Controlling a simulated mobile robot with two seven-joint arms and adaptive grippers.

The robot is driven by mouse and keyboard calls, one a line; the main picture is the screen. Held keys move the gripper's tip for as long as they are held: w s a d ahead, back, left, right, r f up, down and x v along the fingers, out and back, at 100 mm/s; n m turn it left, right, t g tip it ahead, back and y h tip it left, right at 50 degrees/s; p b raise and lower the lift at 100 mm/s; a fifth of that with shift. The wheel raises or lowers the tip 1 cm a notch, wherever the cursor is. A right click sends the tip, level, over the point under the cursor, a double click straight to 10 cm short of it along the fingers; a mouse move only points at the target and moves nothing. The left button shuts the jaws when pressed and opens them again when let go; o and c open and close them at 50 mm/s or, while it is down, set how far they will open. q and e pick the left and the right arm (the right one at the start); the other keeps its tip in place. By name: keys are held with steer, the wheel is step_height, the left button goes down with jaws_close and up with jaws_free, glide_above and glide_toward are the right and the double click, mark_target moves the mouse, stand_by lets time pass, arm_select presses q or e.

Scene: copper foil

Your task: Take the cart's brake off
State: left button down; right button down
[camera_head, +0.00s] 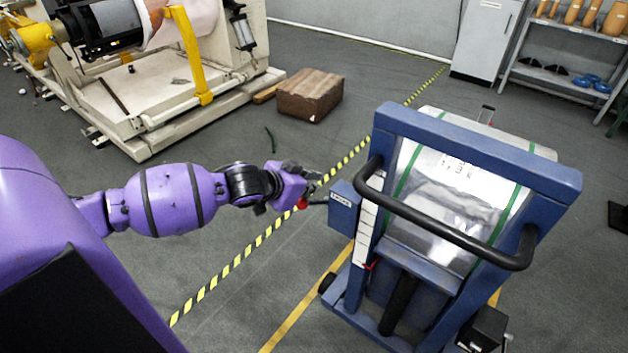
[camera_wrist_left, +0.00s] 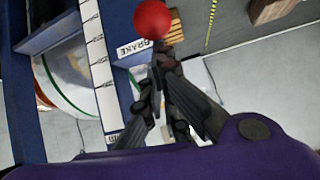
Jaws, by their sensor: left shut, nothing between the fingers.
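The blue cart (camera_head: 480,150) stands at the right, with a foil roll in its frame and a black handlebar. A blue box (camera_head: 343,208) on its left side carries the brake label, which reads BRAKE in the left wrist view (camera_wrist_left: 133,48). A short lever ending in a red knob (camera_head: 302,203) sticks out left from this box. The knob also shows at the top of the left wrist view (camera_wrist_left: 153,20). My left gripper (camera_head: 312,176) is shut and empty, close beside the knob. Its fingertips (camera_wrist_left: 165,58) point toward the knob and label; contact cannot be told. My right gripper is out of view.
A brown block (camera_head: 310,95) lies on the floor behind. A cream machine (camera_head: 150,100) stands at the back left. A grey cabinet (camera_head: 487,40) and a shelf (camera_head: 565,78) stand at the back right. Floor left of the cart is clear.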

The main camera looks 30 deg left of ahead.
mark_target(305, 206)
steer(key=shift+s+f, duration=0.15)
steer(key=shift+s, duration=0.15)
